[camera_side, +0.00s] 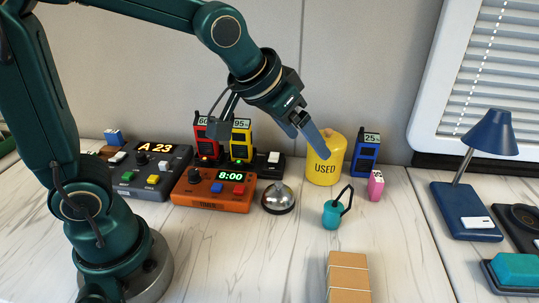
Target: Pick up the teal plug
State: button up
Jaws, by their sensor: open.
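The teal plug (332,214) stands on the pale marbled table, right of the silver bell, with a dark loop rising from its top right. My gripper (306,137) is above and to the left of the plug, in front of the yellow canister. Its blue-grey fingers point down and to the right. It is open, and I see nothing held in it. The plug is clear of the gripper and fully in view.
A yellow canister marked USED (325,166) stands behind the plug. A silver bell (278,198) and an orange timer box (214,190) are to the left. A blue lamp (489,135) stands far right.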

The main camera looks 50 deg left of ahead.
jog(key=g, duration=0.1)
send_over(332, 206)
jog(key=a, duration=0.2)
notch_tip(332, 206, down, 7)
jog(key=shift+m+g, duration=0.7)
jog(key=shift+g, duration=0.2)
jog(key=f, duration=0.1)
jog(key=s+d+f, duration=0.1)
jog(key=f, duration=0.1)
jog(key=d+f, duration=0.1)
jog(key=shift+s+f, duration=0.15)
jog(key=shift+f, duration=0.25)
jog(key=shift+x, duration=2.35)
grip_shut()
jog(key=shift+r, duration=0.15)
